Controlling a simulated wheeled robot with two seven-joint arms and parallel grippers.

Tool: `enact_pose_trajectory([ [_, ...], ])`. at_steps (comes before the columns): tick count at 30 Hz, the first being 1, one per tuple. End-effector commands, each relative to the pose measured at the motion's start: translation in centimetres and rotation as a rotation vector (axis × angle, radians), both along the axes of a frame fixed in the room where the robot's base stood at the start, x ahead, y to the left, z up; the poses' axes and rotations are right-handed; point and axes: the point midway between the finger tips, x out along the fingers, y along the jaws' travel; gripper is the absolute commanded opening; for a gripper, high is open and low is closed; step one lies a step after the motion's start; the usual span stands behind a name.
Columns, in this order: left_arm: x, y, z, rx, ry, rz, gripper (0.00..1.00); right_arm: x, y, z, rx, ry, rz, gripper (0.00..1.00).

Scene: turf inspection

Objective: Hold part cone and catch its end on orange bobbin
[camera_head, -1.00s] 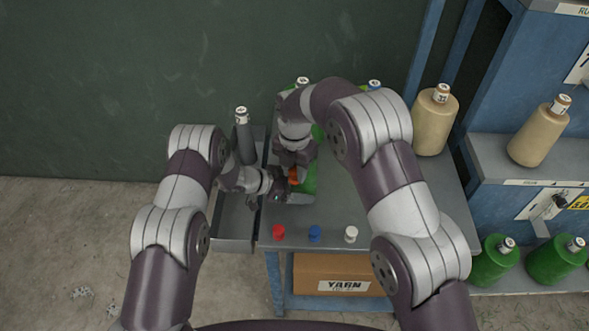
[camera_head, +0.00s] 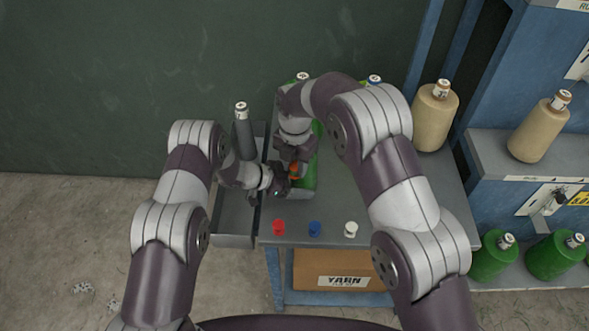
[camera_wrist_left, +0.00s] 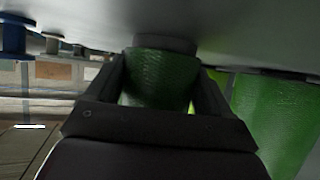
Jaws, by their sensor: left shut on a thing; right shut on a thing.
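A green cone (camera_head: 309,180) stands near the table's left edge, partly hidden by my grippers. My left gripper (camera_head: 284,182) reaches it from the left. In the left wrist view the left gripper's fingers (camera_wrist_left: 160,92) are shut on the green cone (camera_wrist_left: 158,70), one on each side. My right gripper (camera_head: 294,164) points down just above and beside the left one. It is shut on the orange bobbin (camera_head: 295,171), which shows only as a small orange patch. No yarn end can be made out.
Red (camera_head: 278,227), blue (camera_head: 315,229) and white (camera_head: 351,230) bobbins stand along the table's (camera_head: 395,225) front edge. A grey cone (camera_head: 243,138) stands in the tray (camera_head: 232,241) at left. Other green cones and a beige cone (camera_head: 434,118) stand behind and right.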

Motion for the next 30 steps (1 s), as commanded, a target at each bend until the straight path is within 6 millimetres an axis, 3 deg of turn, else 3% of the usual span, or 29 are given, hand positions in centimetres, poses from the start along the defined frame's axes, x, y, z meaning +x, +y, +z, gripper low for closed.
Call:
enact_pose_trajectory([
  [8,-0.1,0.0,-0.1,0.001,0.001,-0.002,0.64,0.1,-0.1,0.0,-0.001,-0.003,0.0,0.03],
  [21,-0.1,0.0,-0.1,0.001,0.002,-0.001,0.64,-3.7,2.0,0.1,0.0,-0.002,0.001,0.03],
  [30,-0.1,0.0,-0.1,0.001,0.003,-0.001,0.64,-4.3,2.4,0.0,0.0,-0.002,0.0,0.03],
])
